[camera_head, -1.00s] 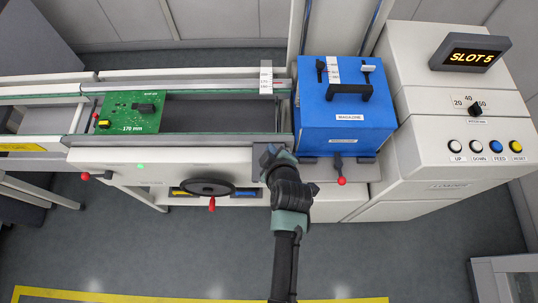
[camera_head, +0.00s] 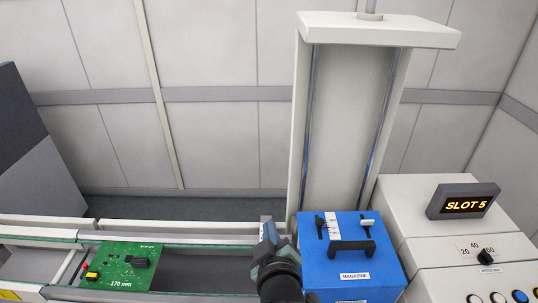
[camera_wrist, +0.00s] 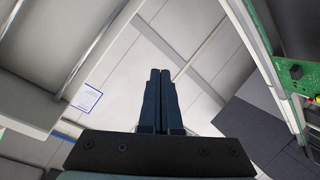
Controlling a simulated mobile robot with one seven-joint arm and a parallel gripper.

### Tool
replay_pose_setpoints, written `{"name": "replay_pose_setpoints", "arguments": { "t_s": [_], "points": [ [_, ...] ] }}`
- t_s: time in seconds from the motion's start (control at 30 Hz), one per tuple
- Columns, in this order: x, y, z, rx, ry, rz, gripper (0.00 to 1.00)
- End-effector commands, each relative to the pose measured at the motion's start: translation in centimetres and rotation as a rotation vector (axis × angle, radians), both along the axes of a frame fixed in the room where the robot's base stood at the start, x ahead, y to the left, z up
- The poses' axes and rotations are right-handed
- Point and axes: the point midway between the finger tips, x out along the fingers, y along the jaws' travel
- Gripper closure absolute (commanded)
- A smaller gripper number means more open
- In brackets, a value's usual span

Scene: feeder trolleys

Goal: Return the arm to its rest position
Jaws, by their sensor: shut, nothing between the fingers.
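My gripper (camera_wrist: 161,75) is shut and empty in the wrist view, its two dark fingers side by side and pointing up toward the pale wall panels. In the head view my gripper (camera_head: 268,236) shows small at the lower middle, in front of the left edge of the blue magazine (camera_head: 345,275). Part of my arm below it is cut off by the picture's bottom edge. Whether the gripper touches the magazine cannot be told, but nothing is held in it.
A green board (camera_head: 122,267) marked 170 mm lies on the conveyor rails at left; it also shows in the wrist view (camera_wrist: 297,45). A tall pale column (camera_head: 350,130) stands behind the magazine. The loader console with its SLOT 5 display (camera_head: 466,202) stands at right.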

Motion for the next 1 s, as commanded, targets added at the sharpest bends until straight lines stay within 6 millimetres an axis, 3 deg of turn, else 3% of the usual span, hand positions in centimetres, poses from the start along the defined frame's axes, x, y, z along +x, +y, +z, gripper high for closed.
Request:
{"name": "replay_pose_setpoints", "arguments": {
  "t_s": [0.03, 0.13, 0.23, 0.4, 0.5, 0.6, 0.7, 0.83, 1.0],
  "points": [
    [0.9, 0.0, 4.0, 0.04, -0.09, -0.022, 1.0],
    [1.3, 0.1, 11.7, 0.133, -0.254, -0.054, 1.0],
    [0.3, 0.1, 19.4, 0.236, -0.42, -0.07, 1.0],
    [-4.5, 0.1, 31.5, 0.426, -0.706, -0.053, 1.0],
    [-8.4, 0.1, 36.9, 0.53, -0.853, -0.019, 1.0],
    [-11.9, 0.1, 40.6, 0.614, -0.965, 0.021, 1.0],
    [-14.5, 0.2, 42.8, 0.669, -1.035, 0.053, 1.0],
    [-15.9, 0.1, 43.9, 0.699, -1.072, 0.07, 1.0],
    [-15.9, 0.1, 44.0, 0.703, -1.073, 0.073, 1.0]
  ]
}}
